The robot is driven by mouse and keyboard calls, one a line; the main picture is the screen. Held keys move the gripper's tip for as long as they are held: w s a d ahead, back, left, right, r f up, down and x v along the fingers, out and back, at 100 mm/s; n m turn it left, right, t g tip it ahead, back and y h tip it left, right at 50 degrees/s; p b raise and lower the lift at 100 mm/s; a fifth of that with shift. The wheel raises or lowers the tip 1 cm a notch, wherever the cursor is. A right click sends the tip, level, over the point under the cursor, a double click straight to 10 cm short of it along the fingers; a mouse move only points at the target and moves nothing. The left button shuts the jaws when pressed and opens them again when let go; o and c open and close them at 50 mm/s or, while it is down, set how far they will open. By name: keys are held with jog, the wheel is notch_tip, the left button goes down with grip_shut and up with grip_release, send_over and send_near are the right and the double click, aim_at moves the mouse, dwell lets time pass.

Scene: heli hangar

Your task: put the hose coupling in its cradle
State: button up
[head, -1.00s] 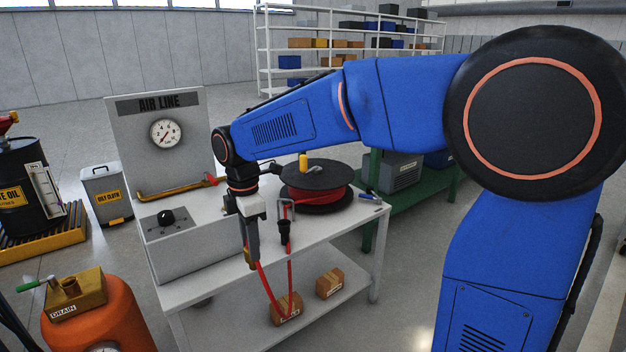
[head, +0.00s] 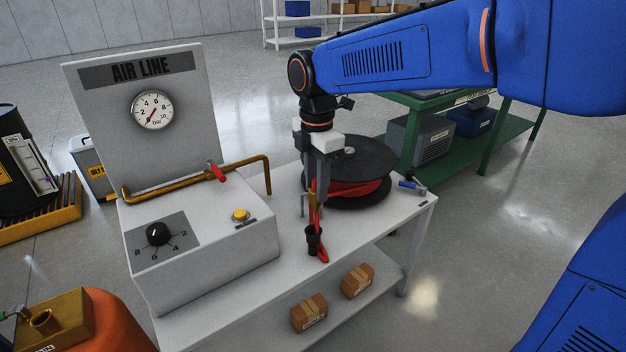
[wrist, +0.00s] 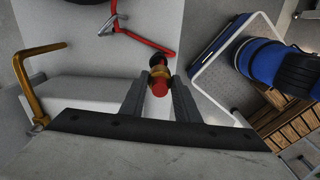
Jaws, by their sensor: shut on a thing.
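My gripper (head: 316,200) points down over the front of the white bench. It is shut on the hose coupling (head: 312,201), a small brass piece with a red hose. In the wrist view the coupling (wrist: 161,74) sits between the two fingertips. A black cup-shaped holder (head: 313,241), which looks like the cradle, is at the bench's front edge, below the coupling in the head view. The coupling appears above it and apart from it; exact alignment is unclear. The red hose hangs in a short loop beside the holder. Fingers partly hide the coupling.
A hose reel (head: 352,160) stands close behind the gripper. The AIR LINE console (head: 200,245) with a brass pipe (head: 267,175) and yellow button (head: 240,215) is to the left. A blue-handled tool (head: 411,185) lies at the right. Cartons (head: 309,312) sit on the lower shelf.

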aim_at(314, 211)
jog(key=shift+a, duration=0.3)
jog(key=shift+f, duration=2.75)
jog(key=shift+a+f, duration=0.1)
jog(key=shift+f, duration=1.75)
jog(key=o, duration=1.7)
jog(key=shift+r, duration=5.45)
